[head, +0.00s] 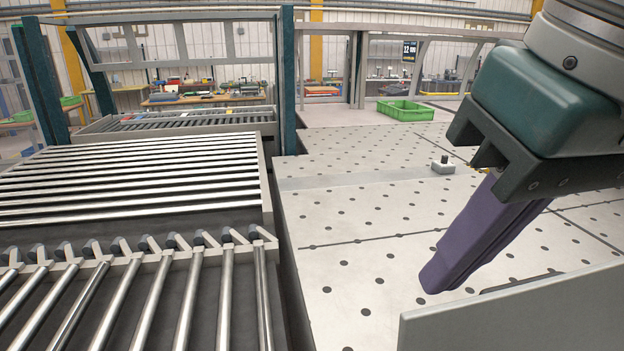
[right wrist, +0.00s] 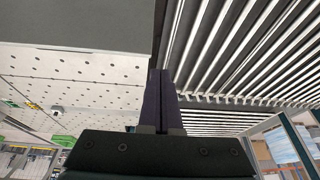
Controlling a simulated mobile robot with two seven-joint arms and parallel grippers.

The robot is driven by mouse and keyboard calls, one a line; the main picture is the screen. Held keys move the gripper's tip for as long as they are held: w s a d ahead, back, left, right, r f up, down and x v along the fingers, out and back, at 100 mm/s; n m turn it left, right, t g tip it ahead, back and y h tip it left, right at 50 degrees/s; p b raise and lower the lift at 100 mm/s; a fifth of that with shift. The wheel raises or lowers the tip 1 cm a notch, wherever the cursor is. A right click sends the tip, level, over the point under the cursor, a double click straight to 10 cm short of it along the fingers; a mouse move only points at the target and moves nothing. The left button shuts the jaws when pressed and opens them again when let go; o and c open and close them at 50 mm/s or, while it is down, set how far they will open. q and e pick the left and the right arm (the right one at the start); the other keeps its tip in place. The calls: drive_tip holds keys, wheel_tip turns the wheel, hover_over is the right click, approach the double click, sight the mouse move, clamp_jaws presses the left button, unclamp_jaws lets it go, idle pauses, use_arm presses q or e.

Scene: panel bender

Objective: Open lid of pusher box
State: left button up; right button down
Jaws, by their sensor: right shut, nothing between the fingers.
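My right gripper (head: 436,284) has dark purple fingers that are pressed together and empty. It points down and to the left above the perforated table. In the right wrist view its closed fingers (right wrist: 159,85) show at the centre. A plain light grey panel (head: 520,315) rises at the lower right of the head view, just beside and below the fingertips; it may be part of the pusher box, but I cannot tell. No lid or handle can be made out clearly. My left gripper is not in view.
The pale perforated table (head: 360,225) is mostly clear. Metal rollers (head: 130,185) fill the left, beside a dark teal post (head: 287,80). A green crate (head: 405,110) stands at the back.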

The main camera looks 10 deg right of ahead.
drive_tip(key=s+a+f+n+y, duration=0.1)
drive_tip(key=s+a+f+y, duration=0.25)
drive_tip(key=f, duration=0.25)
drive_tip(key=s+d+f+h, duration=0.4)
drive_tip(key=s+d+f, duration=0.4)
drive_tip(key=s+d, duration=0.15)
drive_tip(key=shift+m+t, duration=0.8)
drive_tip(key=shift+t, duration=0.1)
drive_tip(key=w+d+r, duration=0.2)
drive_tip(key=w+r, duration=0.2)
drive_tip(key=w, duration=0.2)
drive_tip(key=w+d+r, duration=0.3)
drive_tip(key=w+r, duration=0.1)
drive_tip(key=w, duration=0.2)
drive_tip(key=w+d+r+p, duration=0.1)
drive_tip(key=w+d+r, duration=0.2)
drive_tip(key=w, duration=0.4)
drive_tip(key=shift+w+d+r, duration=0.1)
drive_tip(key=shift+r, duration=0.65)
drive_tip(key=p+x, duration=0.4)
drive_tip(key=x, duration=0.1)
drive_tip(key=s+p+x, duration=0.1)
drive_tip(key=x, duration=0.2)
drive_tip(key=shift+s+f+p, duration=0.15)
drive_tip(key=shift+f+p, duration=0.15)
drive_tip(key=shift+p, duration=0.1)
drive_tip(key=shift+s+d+f+p, duration=0.1)
drive_tip(key=shift+s+d+p, duration=0.05)
drive_tip(key=shift+s+p, duration=0.7)
drive_tip(key=shift+s, duration=0.1)
